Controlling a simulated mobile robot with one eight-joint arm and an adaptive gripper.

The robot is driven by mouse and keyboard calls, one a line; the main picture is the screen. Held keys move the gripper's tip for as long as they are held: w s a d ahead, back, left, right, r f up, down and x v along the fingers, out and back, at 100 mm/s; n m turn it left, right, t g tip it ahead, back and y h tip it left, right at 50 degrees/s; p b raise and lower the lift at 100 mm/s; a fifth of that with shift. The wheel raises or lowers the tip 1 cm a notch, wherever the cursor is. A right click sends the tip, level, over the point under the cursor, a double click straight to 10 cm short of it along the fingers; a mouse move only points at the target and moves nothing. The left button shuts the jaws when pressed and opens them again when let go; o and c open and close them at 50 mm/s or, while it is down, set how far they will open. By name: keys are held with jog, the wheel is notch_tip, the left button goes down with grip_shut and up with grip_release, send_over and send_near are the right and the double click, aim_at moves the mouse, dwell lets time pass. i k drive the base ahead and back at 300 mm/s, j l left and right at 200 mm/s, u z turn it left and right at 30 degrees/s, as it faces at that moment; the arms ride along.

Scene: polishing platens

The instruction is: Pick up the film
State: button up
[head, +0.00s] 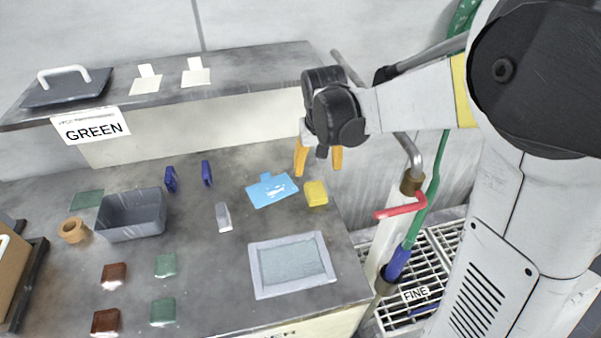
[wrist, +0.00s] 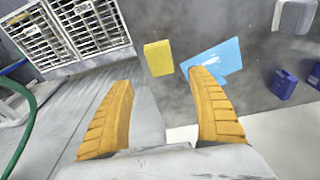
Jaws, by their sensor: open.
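A light blue film (head: 262,193) with a small tab and a whitish patch lies flat on the grey worktop. In the wrist view the blue film (wrist: 224,54) shows beyond the right finger, whose tip overlaps its near edge in the picture. My gripper (head: 317,168) is open, with two orange fingers pointing down, above the worktop's right part and behind the film. In the wrist view nothing is between the fingers of my gripper (wrist: 160,80). The film is not held.
A yellow block (head: 315,193) sits just right of the film. A grey framed tray (head: 262,284), a silver piece (head: 223,217) and blue pieces (head: 207,173) are nearby. Cream tabbed sheets (head: 145,85) lie on the raised shelf (head: 240,68). A red-handled pipe (head: 402,210) stands right.

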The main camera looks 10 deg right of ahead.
aim_at(269, 190)
jog(key=j+u, duration=0.25)
jog(key=j, duration=0.4)
jog(key=i+j+u, duration=0.25)
jog(key=j, duration=0.4)
jog(key=k, duration=0.1)
